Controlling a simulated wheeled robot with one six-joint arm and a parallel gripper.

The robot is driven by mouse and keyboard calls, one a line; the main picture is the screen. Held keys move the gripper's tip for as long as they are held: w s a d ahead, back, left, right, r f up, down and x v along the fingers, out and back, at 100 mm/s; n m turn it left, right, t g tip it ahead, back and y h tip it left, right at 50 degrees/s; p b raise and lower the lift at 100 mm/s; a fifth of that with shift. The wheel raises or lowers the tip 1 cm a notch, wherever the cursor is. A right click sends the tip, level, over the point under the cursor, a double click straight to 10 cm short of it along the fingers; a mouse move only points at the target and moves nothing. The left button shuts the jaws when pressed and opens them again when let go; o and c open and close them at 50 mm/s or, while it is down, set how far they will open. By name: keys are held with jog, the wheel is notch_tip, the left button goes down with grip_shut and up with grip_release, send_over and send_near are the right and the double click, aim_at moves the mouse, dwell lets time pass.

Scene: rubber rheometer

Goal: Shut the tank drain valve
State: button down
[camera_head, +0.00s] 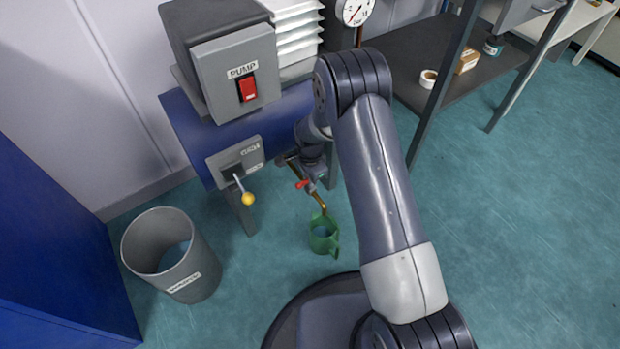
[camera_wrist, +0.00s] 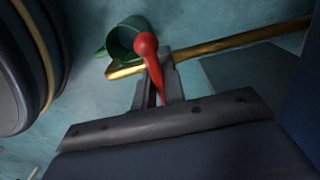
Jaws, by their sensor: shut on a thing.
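The tank drain valve has a red lever handle (camera_head: 303,184) on a brass pipe (camera_head: 320,202) below the blue tank (camera_head: 219,124). In the wrist view the red lever (camera_wrist: 149,65) stands between the jaws of my gripper (camera_wrist: 158,85), which is shut on it. The brass pipe (camera_wrist: 240,40) runs across behind the lever and its end is by the green jug. The green jug (camera_head: 323,235) stands on the floor under the pipe outlet, with bluish liquid inside; it also shows in the wrist view (camera_wrist: 122,36). My arm hides part of the valve in the head view.
A grey bin (camera_head: 192,275) stands on the floor at left. A lever with a yellow knob (camera_head: 248,198) sticks out of the tank's front plate. A pump box (camera_head: 236,75) with a red switch sits above. A dark shelf (camera_head: 415,60) stands behind my arm.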

jog(key=c, duration=1.5)
grip_release()
notch_tip(320, 180, up, 11)
jog(key=p, duration=0.3)
jog(key=shift+f+p, duration=0.1)
jog(key=shift+p, duration=0.3)
notch_tip(320, 180, down, 11)
jog(key=b, duration=0.4)
jog(key=shift+n, duration=1)
